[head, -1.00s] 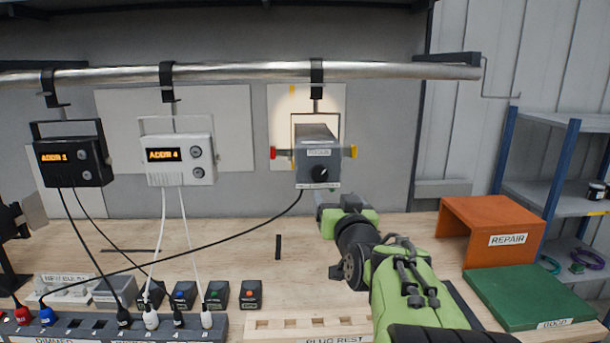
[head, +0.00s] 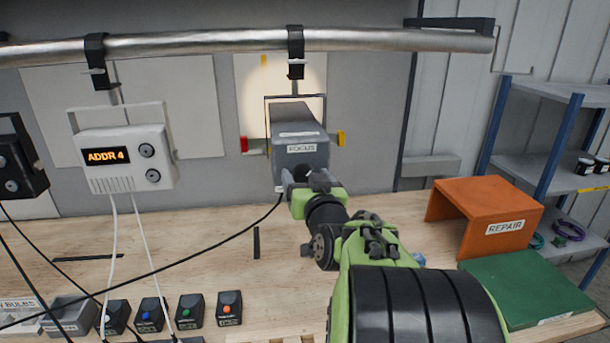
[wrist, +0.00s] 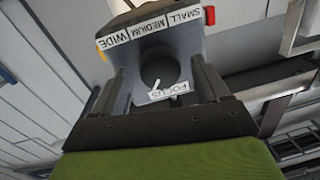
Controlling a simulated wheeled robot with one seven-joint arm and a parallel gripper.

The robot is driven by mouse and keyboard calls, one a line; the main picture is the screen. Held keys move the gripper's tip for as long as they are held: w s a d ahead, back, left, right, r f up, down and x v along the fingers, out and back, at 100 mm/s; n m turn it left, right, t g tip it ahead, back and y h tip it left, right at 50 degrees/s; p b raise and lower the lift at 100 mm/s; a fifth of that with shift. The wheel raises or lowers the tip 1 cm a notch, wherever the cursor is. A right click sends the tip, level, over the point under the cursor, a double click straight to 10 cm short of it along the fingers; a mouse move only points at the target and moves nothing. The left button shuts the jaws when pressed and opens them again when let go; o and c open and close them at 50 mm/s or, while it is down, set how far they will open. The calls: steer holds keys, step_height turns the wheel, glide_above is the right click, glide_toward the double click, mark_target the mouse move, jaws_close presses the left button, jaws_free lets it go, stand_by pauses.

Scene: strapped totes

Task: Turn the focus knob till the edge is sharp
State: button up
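The grey spotlight (head: 302,142) labelled FOCUS hangs from the pipe, with a red tab on its left and a yellow tab on its right. Its dark round focus knob (wrist: 160,68) shows in the wrist view above a FOCUS label. In the head view my gripper mostly hides the knob. My gripper (head: 305,176) is at the lamp's rear face. In the wrist view its fingers stand apart, one on each side of the knob, with gaps visible; contact cannot be told. A bright light patch (head: 312,80) lies on the pale wall panel behind the lamp; its edge looks soft.
A white ADDR 4 unit (head: 125,158) hangs left of the lamp. A black cable (head: 190,262) runs from the lamp across the bench. An orange REPAIR stand (head: 485,212) and green board (head: 525,288) are at right. The pipe (head: 200,43) passes above.

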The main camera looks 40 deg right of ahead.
steer(key=shift+w+f, duration=0.1)
steer(key=shift+w, duration=0.05)
steer(key=c, duration=1)
steer(key=shift+f+m+b, duration=0.2)
steer(key=shift+m+b, duration=0.8)
steer(key=shift+b, duration=0.25)
steer(key=shift+c, duration=0.2)
steer(key=shift+r+m+b, duration=0.15)
steer(key=shift+m+b, duration=0.4)
steer(key=shift+m, duration=0.55)
steer(key=o, duration=1)
steer(key=shift+o, duration=0.2)
